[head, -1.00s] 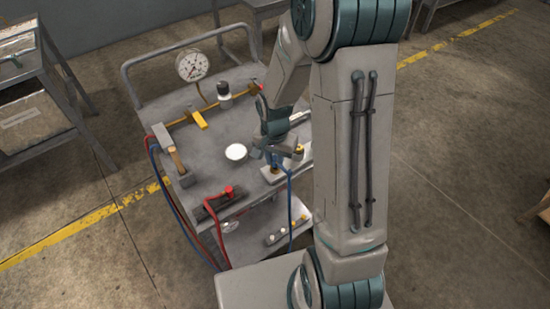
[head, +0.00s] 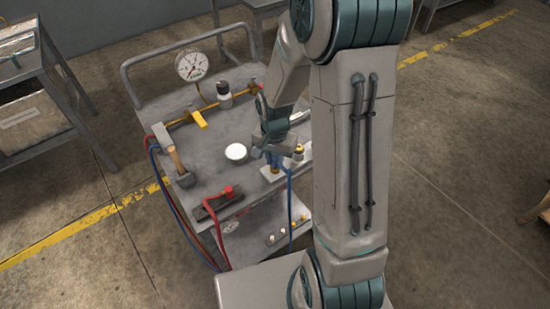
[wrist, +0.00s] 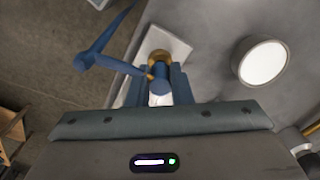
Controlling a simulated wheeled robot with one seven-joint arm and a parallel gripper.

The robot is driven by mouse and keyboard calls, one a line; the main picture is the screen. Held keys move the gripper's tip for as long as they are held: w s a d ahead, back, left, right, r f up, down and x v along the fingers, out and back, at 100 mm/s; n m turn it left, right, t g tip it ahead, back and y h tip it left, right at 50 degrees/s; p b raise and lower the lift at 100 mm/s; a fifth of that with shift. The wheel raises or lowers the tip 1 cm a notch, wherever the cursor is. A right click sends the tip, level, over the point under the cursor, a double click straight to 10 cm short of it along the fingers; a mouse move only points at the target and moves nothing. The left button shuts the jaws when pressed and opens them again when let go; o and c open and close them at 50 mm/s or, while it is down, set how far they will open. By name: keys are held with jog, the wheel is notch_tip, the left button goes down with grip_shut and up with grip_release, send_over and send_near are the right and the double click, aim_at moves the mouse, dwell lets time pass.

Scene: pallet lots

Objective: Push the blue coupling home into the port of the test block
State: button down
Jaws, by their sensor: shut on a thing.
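The test block (wrist: 178,40) is a pale block near the cart's right edge; it also shows in the head view (head: 268,177). Its port (wrist: 159,57) has a brass-coloured ring. The blue coupling (wrist: 160,75) is at the port, with its blue hose (wrist: 100,56) running off to the left; in the head view the hose (head: 290,187) hangs down over the cart's edge. My gripper (wrist: 158,86) is shut on the coupling, one finger on each side. It also shows above the block in the head view (head: 268,153). I cannot tell how deep the coupling sits.
A white round disc (head: 236,151) lies left of the block. A red coupling (head: 228,190) on a dark block, a hammer (head: 176,160), a yellow-handled pipe (head: 198,118) and a pressure gauge (head: 191,65) are also on the cart. A lower shelf (head: 262,246) holds small fittings.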

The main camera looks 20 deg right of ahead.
aim_at(275, 158)
jog(key=shift+f+b, duration=0.55)
jog(key=shift+f, duration=0.05)
jog(key=c, duration=1.2)
grip_release()
notch_tip(275, 158, up, 14)
